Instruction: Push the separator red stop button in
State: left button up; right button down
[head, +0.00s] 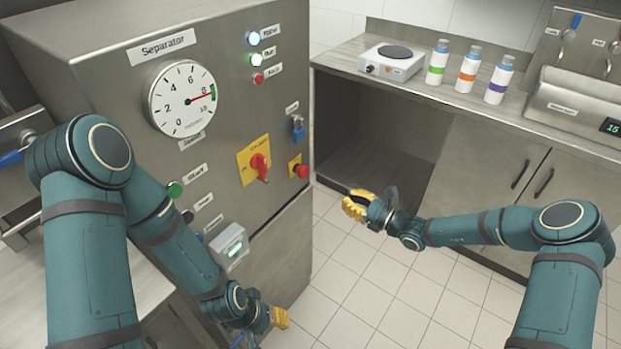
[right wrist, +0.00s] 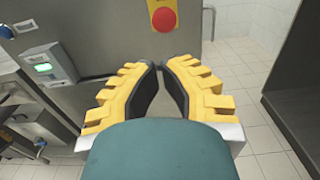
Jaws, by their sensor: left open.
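The red stop button (head: 301,171) sits on a small yellow plate on the right part of the separator (head: 225,110) front. It also shows at the top of the right wrist view (right wrist: 163,19), and its head stands out from the plate. My right gripper (head: 347,209) is in front of the panel, lower and to the right of the button, apart from it. Its fingertips (right wrist: 161,67) are together with nothing between them. My left gripper (head: 287,318) is open, low beside the separator's lower front and well below the button.
A red rotary switch (head: 259,167) on a yellow plate is left of the button, and a blue padlock (head: 298,130) hangs above it. A grey box (head: 229,246) juts from the panel lower left. A counter with several bottles (head: 468,69) stands behind. The tiled floor is clear.

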aim_at(304, 176)
jog(key=b+x, duration=0.2)
jog(key=x, duration=1.2)
jog(key=shift+w+f+b, duration=0.1)
jog(key=shift+b, duration=0.3)
pick_arm(q)
jog(key=f, duration=0.3)
jog(key=shift+w, duration=0.35)
jog(key=shift+a+r, duration=0.15)
jog(key=shift+r, duration=0.05)
pick_arm(e)
jog(key=shift+a, duration=0.15)
jog(key=shift+w+a, duration=0.35)
jog(key=shift+a, duration=0.1)
jog(key=shift+w+a+r+p, duration=0.1)
jog(key=shift+a+r+p, duration=0.1)
jog(key=shift+p, duration=0.1)
pick_arm(q)
jog(key=shift+w+a+r, duration=0.2)
jog(key=shift+w+a, duration=0.25)
jog(key=shift+a, duration=0.15)
